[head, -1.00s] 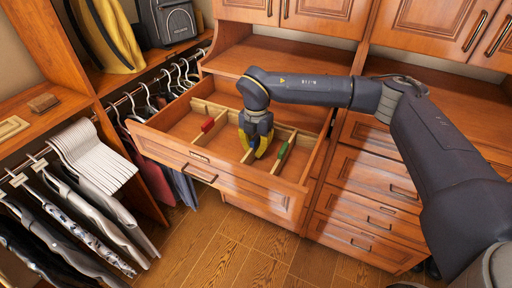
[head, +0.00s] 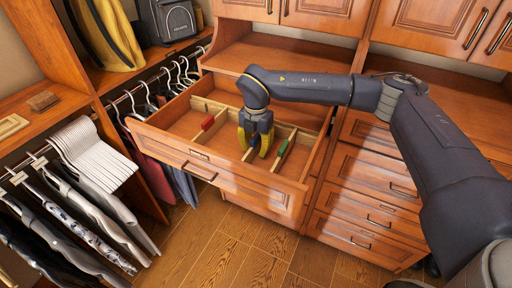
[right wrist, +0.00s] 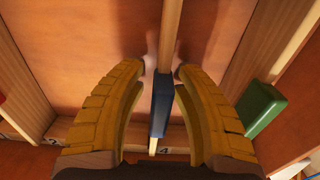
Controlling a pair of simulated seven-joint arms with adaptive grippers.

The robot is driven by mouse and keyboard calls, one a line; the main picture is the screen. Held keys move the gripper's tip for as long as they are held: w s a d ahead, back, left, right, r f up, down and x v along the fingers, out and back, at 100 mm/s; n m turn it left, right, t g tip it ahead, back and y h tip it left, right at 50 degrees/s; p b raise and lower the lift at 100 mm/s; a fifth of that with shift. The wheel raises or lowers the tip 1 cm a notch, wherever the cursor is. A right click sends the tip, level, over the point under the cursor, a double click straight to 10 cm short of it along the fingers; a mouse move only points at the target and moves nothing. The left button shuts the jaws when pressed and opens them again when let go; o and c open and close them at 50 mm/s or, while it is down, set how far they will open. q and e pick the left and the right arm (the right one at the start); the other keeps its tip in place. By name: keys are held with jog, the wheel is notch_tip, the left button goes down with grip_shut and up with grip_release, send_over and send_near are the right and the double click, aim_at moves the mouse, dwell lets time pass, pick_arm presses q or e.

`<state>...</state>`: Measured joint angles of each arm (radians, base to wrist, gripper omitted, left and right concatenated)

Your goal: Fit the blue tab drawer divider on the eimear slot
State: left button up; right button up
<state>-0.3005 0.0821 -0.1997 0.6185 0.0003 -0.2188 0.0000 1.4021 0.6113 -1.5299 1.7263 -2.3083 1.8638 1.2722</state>
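The blue tab drawer divider (right wrist: 162,105) stands upright in the open drawer, a thin wooden board with a blue block at its near end. Its blue block also shows in the head view (head: 254,143). My right gripper (head: 255,148) is low in the drawer and open. In the right wrist view its yellow fingers (right wrist: 162,68) stand on both sides of the divider, with a gap on each side. A numbered strip (right wrist: 90,134) runs under the divider's near end, with a 4 close to the blue block. No name "eimear" can be read. My left gripper is not in view.
The green tab divider (right wrist: 262,110) stands close to the right finger. A red tab divider (head: 207,123) is to the left in the drawer (head: 235,178). Drawer walls surround the gripper. Hangers and clothes (head: 95,155) are at the left.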

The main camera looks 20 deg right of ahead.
notch_tip(320, 180, up, 12)
jog(key=shift+f, duration=0.2)
jog(key=shift+r, duration=0.2)
dwell(0.6)
